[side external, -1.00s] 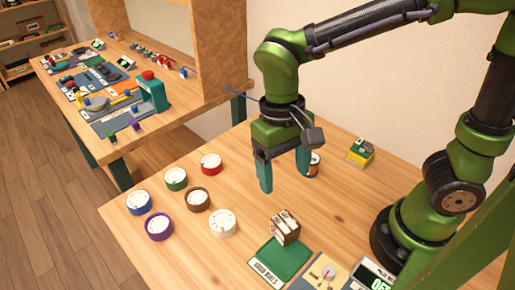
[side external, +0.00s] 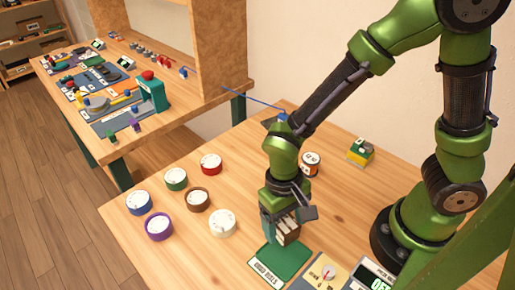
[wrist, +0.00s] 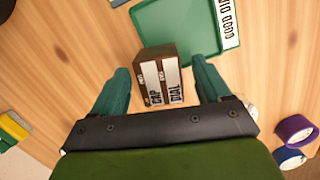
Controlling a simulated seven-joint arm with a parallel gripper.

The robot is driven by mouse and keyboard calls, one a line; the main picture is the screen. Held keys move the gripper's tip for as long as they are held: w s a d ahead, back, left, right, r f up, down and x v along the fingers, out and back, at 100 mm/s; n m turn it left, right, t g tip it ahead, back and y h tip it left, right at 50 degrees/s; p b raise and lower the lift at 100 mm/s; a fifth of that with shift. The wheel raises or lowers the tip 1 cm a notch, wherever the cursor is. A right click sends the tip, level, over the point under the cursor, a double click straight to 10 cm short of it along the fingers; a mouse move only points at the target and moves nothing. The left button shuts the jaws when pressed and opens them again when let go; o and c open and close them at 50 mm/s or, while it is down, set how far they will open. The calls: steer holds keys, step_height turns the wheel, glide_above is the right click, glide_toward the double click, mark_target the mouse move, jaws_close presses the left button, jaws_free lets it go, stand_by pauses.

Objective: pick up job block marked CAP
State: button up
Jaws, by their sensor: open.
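A brown block with white label strips reading CAP and DIAL (wrist: 160,85) stands in the wrist view, beside the green tray. I cannot tell whether the two strips are on one block or on two standing close together. It also shows in the side view (side external: 288,228), partly hidden by my gripper. My gripper (wrist: 161,72) is open, with one teal finger on each side of the block and a visible gap on both sides. The fingers point down over it; contact is not visible.
A green labelled tray (side external: 283,262) lies in front of the block. A white dial (side external: 222,222) stands to its left, with several coloured dials beyond. Bare wood lies between.

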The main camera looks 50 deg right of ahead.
steer(key=shift+f, duration=0.15)
steer(key=c, duration=1.1)
